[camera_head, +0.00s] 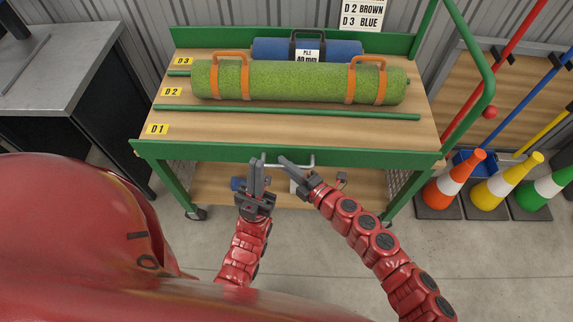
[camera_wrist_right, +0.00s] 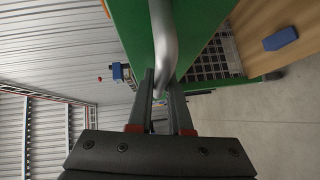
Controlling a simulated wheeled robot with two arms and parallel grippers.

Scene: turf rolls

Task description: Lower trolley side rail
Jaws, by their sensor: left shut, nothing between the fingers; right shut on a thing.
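The trolley's green side rail (camera_head: 200,152) runs along the near edge of the upper wooden deck. A silver bar handle (camera_head: 304,164) sticks out from its middle. In the right wrist view the handle (camera_wrist_right: 163,40) passes between the fingers, with the green panel (camera_wrist_right: 203,25) beside it. My right gripper (camera_head: 285,161) is shut on the handle; its fingers also show in the wrist view (camera_wrist_right: 161,90). My left gripper (camera_head: 257,164) is shut and empty, fingers pointing at the rail close to the handle's left end. I cannot tell whether it touches the handle.
A green turf roll (camera_head: 300,82) with orange straps lies on the deck, with a blue roll (camera_head: 340,48) behind it. The front lane at D1 (camera_head: 157,129) is empty. Cones (camera_head: 455,180) stand right of the trolley; a grey bench (camera_head: 60,60) stands left.

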